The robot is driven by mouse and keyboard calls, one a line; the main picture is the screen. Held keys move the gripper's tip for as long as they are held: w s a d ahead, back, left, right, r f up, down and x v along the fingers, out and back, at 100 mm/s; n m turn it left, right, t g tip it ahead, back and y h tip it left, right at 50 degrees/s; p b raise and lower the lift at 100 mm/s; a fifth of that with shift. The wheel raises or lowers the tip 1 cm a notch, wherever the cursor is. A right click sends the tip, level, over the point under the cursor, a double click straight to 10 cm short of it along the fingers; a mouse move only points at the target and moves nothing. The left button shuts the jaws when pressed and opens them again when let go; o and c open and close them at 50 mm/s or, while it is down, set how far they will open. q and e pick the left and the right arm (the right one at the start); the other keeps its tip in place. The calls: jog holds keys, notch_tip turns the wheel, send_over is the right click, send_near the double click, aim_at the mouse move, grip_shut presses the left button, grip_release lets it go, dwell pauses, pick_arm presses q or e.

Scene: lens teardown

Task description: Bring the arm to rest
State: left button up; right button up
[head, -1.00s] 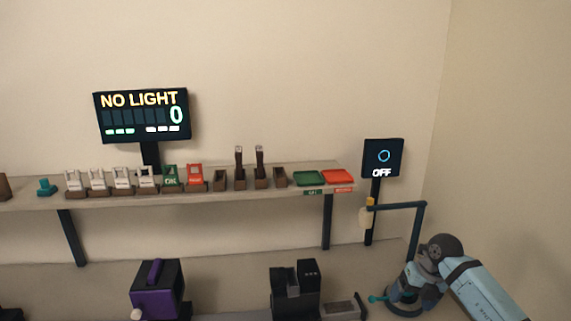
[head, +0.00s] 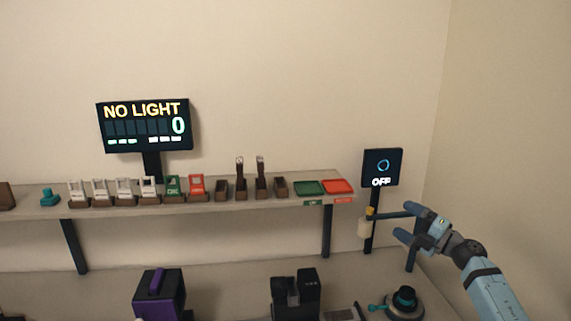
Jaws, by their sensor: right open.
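My right gripper (head: 408,222) is at the right of the head view, raised above the bench. Its two fingers point left and stand apart, with nothing between them. It is near the dark post arm (head: 388,214) that carries a small cream and yellow hanging piece (head: 366,226); I cannot tell whether they touch. Below the gripper, a round grey base with a black knob (head: 404,297) and a teal lever sits on the bench. My left gripper is not in view.
A shelf (head: 60,207) carries several small holders, a green tray (head: 309,188) and a red tray (head: 338,186). A display (head: 146,126) reads "NO LIGHT" and 0. A smaller screen (head: 382,167) reads "OFF". A purple and black box (head: 160,295) and a black device (head: 295,294) stand on the bench.

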jog(key=w+d+r+m+t+h, duration=0.2)
jog(key=d+r+m+t+h, duration=0.25)
jog(key=d+m+t, duration=0.35)
jog(key=w+d+f+m+g+h, duration=0.1)
jog(key=d+f+m+g+h, duration=0.2)
jog(key=m+h, duration=0.4)
jog(key=w+d+f+m+g+h, duration=0.15)
jog(key=f+m+h, duration=0.35)
jog(key=m, duration=0.5)
jog(key=s+a+f+n+g+y, duration=0.1)
jog(key=s+a+f+g+y, duration=0.1)
jog(key=s+a+f, duration=0.7)
jog(key=s+a+f+n+g+y, duration=0.1)
jog(key=s+a+f, duration=0.3)
jog(key=s+f, duration=0.95)
jog(key=s+a+f+g, duration=0.1)
jog(key=s+a+f, duration=0.2)
jog(key=s, duration=0.5)
jog(key=s+a+f+m+g+y, duration=0.1)
jog(key=s+a+f, duration=0.2)
jog(key=s, duration=0.6)
jog(key=s+a+f+g+y, duration=0.1)
jog(key=s+a+f, duration=0.2)
jog(key=s, duration=0.6)
jog(key=shift+s+a, duration=0.25)
jog(key=shift+a, duration=0.8)
